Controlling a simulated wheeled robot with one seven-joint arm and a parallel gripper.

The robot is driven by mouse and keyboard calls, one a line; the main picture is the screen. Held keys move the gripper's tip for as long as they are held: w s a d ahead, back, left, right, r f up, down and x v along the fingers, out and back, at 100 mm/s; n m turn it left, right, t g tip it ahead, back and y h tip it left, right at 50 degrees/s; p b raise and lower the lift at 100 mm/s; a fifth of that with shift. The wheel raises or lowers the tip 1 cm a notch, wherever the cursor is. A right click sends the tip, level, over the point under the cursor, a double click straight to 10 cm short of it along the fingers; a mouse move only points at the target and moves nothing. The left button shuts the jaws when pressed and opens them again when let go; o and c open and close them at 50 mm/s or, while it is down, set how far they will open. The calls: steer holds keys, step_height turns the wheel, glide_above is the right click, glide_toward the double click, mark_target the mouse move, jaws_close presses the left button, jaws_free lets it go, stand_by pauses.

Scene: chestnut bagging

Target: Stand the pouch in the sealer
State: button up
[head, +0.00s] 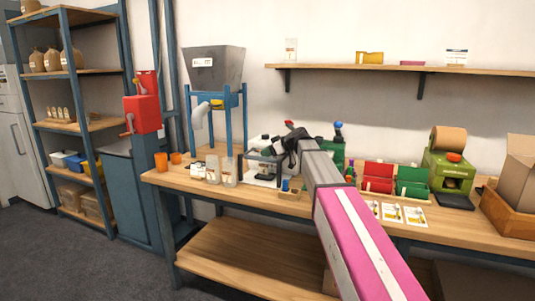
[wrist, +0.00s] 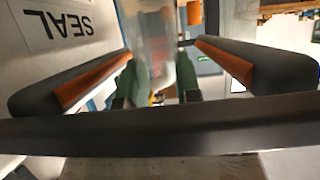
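The sealer is a white device with a dark frame (head: 262,181) on the bench in the head view. A white panel marked "SEAL" (wrist: 70,28) fills the upper left of the wrist view. Clear pouches with pale labels, one here (head: 229,172), stand on the bench just left of the sealer. My gripper (head: 284,146) is above the sealer's right side. In the wrist view its orange-padded fingers (wrist: 163,47) are wide apart. A translucent upright strip shows between them; I cannot tell whether it is a pouch, and neither finger visibly presses on it.
A hopper (head: 214,68) on a blue stand is behind. Red (head: 377,178) and green bins (head: 412,182), cards and a green machine (head: 449,170) are to the right of my arm.

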steer(key=v, duration=1.2)
